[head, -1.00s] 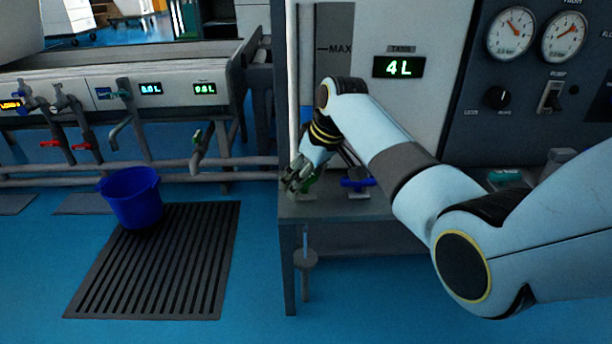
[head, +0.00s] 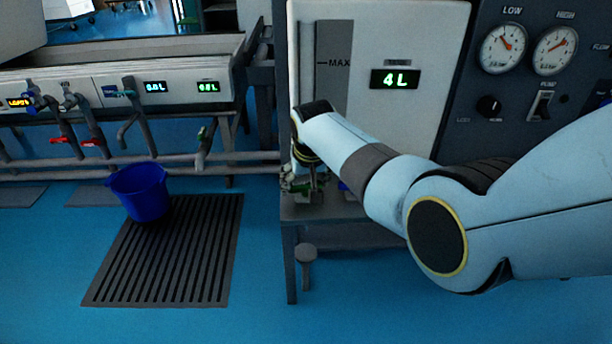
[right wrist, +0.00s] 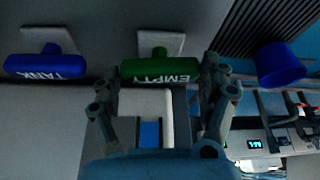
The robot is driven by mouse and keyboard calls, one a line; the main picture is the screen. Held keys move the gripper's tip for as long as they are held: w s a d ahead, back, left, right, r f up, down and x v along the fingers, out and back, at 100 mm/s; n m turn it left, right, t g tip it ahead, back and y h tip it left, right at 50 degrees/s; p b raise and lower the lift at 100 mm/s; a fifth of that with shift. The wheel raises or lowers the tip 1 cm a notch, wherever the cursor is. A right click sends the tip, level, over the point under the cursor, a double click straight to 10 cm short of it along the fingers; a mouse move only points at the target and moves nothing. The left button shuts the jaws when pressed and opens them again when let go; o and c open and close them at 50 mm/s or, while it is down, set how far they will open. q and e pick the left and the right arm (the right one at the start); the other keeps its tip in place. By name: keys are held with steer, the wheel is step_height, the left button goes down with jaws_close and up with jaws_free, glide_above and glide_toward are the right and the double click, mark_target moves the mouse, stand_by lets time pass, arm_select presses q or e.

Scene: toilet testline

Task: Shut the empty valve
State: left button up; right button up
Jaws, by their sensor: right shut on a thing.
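The empty valve (right wrist: 160,71) has a green bar handle marked EMPTY on a light mount, seen in the right wrist view. My right gripper (right wrist: 163,85) has one finger at each end of the handle and is shut on it. In the head view my right gripper (head: 300,186) is at the front left of the tank unit's shelf, and its wrist and forearm hide most of the valve. The blue tank valve handle (right wrist: 45,66) is beside it in the right wrist view, apart from my fingers. My left gripper is not in view.
The tank display (head: 395,79) reads 4 L. A grey drain cup (head: 306,253) stands under the shelf. A blue bucket (head: 140,191) stands at the slotted floor grate (head: 170,262). Pipes and taps line the left bench. A gauge panel (head: 535,65) is at the right.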

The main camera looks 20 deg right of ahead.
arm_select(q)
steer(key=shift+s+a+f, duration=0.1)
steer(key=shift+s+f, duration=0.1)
arm_select(e)
steer(key=shift+m+h, duration=0.3)
steer(key=shift+m, duration=0.3)
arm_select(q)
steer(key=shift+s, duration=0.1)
arm_select(e)
steer(key=o, duration=1.1)
steer(key=v, duration=1.2)
steer(key=shift+a, duration=0.1)
